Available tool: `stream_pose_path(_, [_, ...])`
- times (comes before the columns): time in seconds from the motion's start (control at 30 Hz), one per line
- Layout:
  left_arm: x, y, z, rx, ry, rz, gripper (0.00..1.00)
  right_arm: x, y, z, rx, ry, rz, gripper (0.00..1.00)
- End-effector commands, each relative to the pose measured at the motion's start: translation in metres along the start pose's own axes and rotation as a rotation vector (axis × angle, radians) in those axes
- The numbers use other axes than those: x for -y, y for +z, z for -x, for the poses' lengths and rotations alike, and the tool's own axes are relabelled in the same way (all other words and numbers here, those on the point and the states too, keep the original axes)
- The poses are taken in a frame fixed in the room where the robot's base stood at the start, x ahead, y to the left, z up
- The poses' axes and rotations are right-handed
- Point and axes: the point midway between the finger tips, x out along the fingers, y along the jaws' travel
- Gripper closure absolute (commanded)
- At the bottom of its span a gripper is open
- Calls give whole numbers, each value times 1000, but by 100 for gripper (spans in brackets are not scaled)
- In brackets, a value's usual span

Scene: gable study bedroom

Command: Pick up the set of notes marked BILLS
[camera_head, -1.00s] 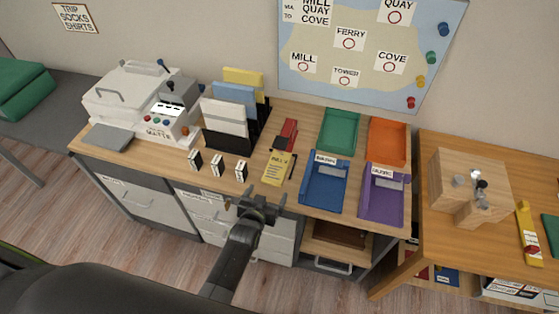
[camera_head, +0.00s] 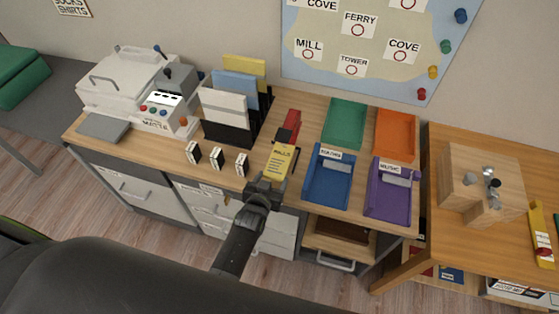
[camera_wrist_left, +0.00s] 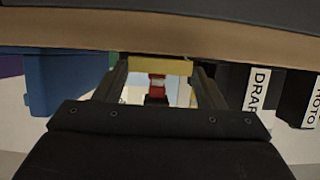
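The yellow set of notes (camera_head: 280,163) marked BILLS lies on the wooden desk, near its front edge, in the head view. My left gripper (camera_head: 265,186) is at the near end of the notes. In the left wrist view the gripper (camera_wrist_left: 160,85) has its two fingers apart, with a yellow strip of the notes (camera_wrist_left: 160,66) showing between them near the tips. I cannot tell whether the fingers touch the notes. My right gripper is not in view.
A red and black object (camera_head: 289,127) lies just behind the notes. A blue tray (camera_head: 328,199) stands to their right, with a purple tray (camera_head: 387,207) beyond. Small labelled blocks (camera_head: 217,158) and a black file holder (camera_head: 228,136) stand to their left.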

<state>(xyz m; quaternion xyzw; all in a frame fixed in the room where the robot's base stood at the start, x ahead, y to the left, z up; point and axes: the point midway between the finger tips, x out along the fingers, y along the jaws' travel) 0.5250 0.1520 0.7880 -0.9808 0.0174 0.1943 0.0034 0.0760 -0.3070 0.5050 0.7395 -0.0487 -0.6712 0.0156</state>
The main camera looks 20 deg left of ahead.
Motion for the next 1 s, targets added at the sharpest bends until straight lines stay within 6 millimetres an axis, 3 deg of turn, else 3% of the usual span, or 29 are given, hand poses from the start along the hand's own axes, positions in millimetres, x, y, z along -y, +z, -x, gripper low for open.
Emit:
stream_pose_path(0.03, [0, 0, 0, 0, 0, 0, 49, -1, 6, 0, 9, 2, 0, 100])
stream_pose_path(0.13, [0, 0, 0, 0, 0, 0, 62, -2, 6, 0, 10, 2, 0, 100])
stream_pose_path(0.5, [0, -3, -1, -3, 1, -1, 62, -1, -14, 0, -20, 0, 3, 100])
stream_pose_path(1.0, [3, -21, 0, -6, 2, -1, 62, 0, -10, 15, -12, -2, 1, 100])
